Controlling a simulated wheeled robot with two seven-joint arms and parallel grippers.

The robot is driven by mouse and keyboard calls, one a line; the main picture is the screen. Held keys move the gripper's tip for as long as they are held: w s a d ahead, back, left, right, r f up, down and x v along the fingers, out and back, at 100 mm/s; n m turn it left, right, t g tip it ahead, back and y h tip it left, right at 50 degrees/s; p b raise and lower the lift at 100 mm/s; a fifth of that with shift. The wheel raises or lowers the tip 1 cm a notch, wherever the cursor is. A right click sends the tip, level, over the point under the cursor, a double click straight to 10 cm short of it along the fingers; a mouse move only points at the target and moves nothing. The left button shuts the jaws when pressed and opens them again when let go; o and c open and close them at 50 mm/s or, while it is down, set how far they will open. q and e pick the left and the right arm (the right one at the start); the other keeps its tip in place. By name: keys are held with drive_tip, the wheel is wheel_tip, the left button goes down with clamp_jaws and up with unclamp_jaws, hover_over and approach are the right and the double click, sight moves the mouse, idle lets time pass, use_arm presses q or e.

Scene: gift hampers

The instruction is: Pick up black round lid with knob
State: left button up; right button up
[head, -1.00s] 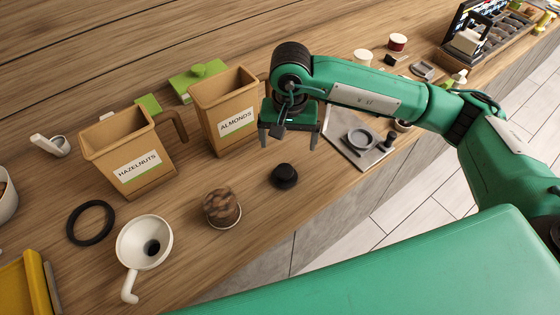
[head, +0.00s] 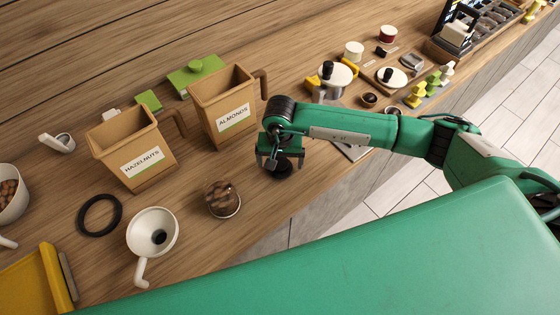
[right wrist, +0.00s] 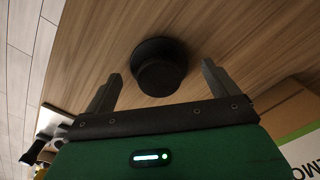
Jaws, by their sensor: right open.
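The black round lid with knob (head: 279,168) lies on the wooden counter, partly hidden under my right gripper in the head view. In the right wrist view the lid (right wrist: 160,68) sits between and just beyond the two fingertips, apart from both. My right gripper (head: 279,163) is open and empty, pointing down over the lid; its two fingers also show in the right wrist view (right wrist: 160,80). My left gripper is not in view.
The almonds bin (head: 228,108) stands just behind my right gripper, with the hazelnuts bin (head: 138,155) farther left. A jar of nuts (head: 222,199) stands left of the lid. A white funnel (head: 152,232) and black ring (head: 99,215) lie farther left. The counter's front edge is close.

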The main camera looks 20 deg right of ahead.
drive_tip(key=shift+s+f, duration=0.1)
drive_tip(key=shift+f, duration=0.2)
drive_tip(key=c, duration=1)
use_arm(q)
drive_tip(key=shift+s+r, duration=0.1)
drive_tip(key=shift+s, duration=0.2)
